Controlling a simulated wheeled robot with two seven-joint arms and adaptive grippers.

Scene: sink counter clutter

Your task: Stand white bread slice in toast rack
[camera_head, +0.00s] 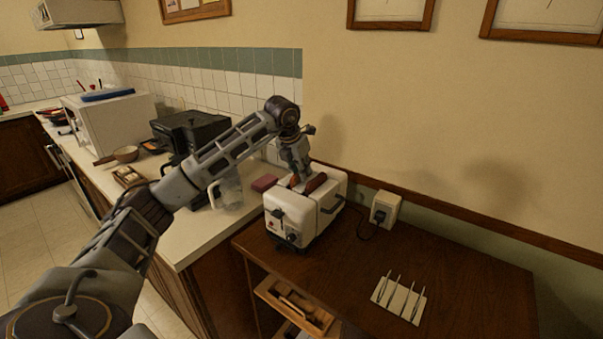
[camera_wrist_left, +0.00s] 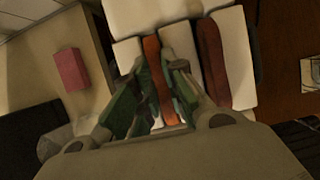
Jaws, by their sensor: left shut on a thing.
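The white toaster (camera_head: 300,222) stands on the wooden table, with two slots on top. A lighter orange-brown bread slice (camera_wrist_left: 152,52) sits in one slot, and my left gripper (camera_head: 297,183) is shut on it from above. In the left wrist view the fingers (camera_wrist_left: 158,68) lie on either side of this slice. A darker brown slice (camera_head: 316,182) stands in the other slot and also shows in the left wrist view (camera_wrist_left: 212,62). The toast rack (camera_head: 399,299), pale with thin upright wires, is empty on the table to the right. My right gripper is not in view.
A wall socket (camera_head: 385,208) with the toaster's plug is behind the table. A glass jug (camera_head: 228,190) and a pink sponge (camera_head: 264,183) are on the counter to the left. The tabletop around the rack is clear. A shelf with wooden items is below.

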